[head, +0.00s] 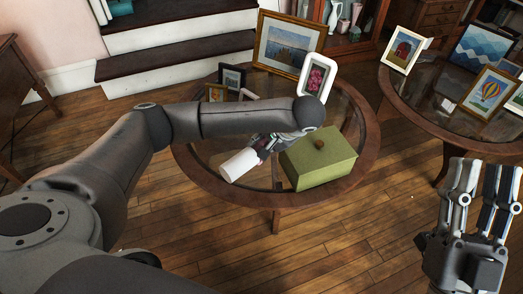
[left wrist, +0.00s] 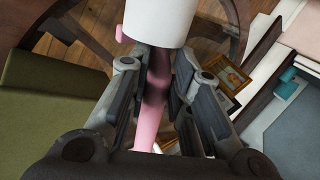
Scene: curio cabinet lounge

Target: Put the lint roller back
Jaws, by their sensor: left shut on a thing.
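The lint roller has a white cylinder (head: 240,165) and a pink handle (left wrist: 150,128). My left gripper (head: 266,144) is shut on the handle, with the white cylinder sticking out beyond the fingers toward the lower left in the head view. In the left wrist view the white cylinder (left wrist: 160,22) is at the top and the handle runs between the fingers (left wrist: 157,75). The roller is over the round glass-topped table (head: 187,160); I cannot tell whether it touches it. My right gripper (head: 478,185) is open and empty at the right, away from the table.
A green lidded box (head: 320,165) stands on the table just right of the roller. A second round table (head: 395,95) with pictures stands at right.

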